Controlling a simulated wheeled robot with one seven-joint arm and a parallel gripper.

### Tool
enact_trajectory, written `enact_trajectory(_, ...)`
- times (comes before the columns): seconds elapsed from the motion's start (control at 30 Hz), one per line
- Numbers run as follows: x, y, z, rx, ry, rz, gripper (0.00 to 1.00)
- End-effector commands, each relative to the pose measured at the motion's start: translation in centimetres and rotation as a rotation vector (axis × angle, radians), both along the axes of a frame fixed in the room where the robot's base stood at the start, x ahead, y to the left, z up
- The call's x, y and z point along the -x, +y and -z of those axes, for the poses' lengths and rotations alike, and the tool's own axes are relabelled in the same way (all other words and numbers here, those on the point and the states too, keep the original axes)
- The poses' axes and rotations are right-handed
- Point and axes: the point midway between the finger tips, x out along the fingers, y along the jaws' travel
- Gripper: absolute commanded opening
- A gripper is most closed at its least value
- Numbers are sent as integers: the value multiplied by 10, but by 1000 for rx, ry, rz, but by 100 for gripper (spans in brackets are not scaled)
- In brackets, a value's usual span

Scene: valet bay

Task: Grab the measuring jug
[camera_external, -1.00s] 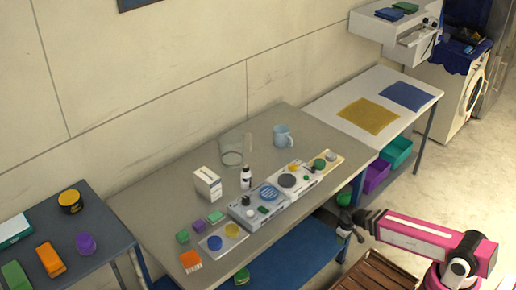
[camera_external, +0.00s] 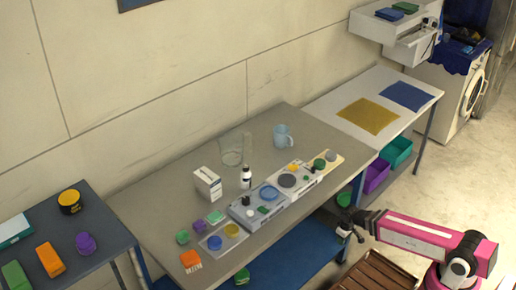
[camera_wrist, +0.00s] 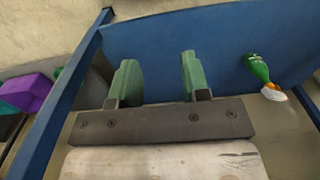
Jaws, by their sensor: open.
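A clear, see-through measuring jug (camera_external: 233,150) stands upright on the grey workbench (camera_external: 160,200), towards its back edge near the wall. A light blue jug-shaped vessel with a handle (camera_external: 283,137) stands to its right on the same bench. My gripper (camera_external: 350,224) is low beside the bench's front right edge, well apart from both vessels. In the wrist view, my gripper's green fingers (camera_wrist: 156,65) are spread with nothing between them. Neither vessel shows in the wrist view.
A white box (camera_external: 207,184), a dark-capped bottle (camera_external: 246,179) and grey trays (camera_external: 243,213) stand in front of the clear jug. A green bottle (camera_wrist: 257,68) lies near the blue panel (camera_wrist: 220,45). A slatted wooden crate (camera_external: 375,272) is below my arm.

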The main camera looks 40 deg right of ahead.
Motion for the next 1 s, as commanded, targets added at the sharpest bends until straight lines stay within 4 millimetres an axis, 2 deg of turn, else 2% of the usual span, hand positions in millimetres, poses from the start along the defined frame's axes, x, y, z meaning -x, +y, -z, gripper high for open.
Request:
enact_trajectory(0.03,0,0,0,0,0,0,49)
enact_trajectory(0.07,0,0,0,0,0,0,53)
enact_trajectory(0.33,-1,1,0,-1,-1,-2,53)
enact_trajectory(0.47,-11,18,1,-10,-7,-27,53)
enact_trajectory(0.57,-26,47,1,-26,-18,-69,53)
enact_trajectory(0.67,-43,87,1,-47,-31,-123,53)
enact_trajectory(0.8,-60,147,0,-80,-49,-201,53)
enact_trajectory(1.0,-74,237,-3,-128,-68,-310,53)
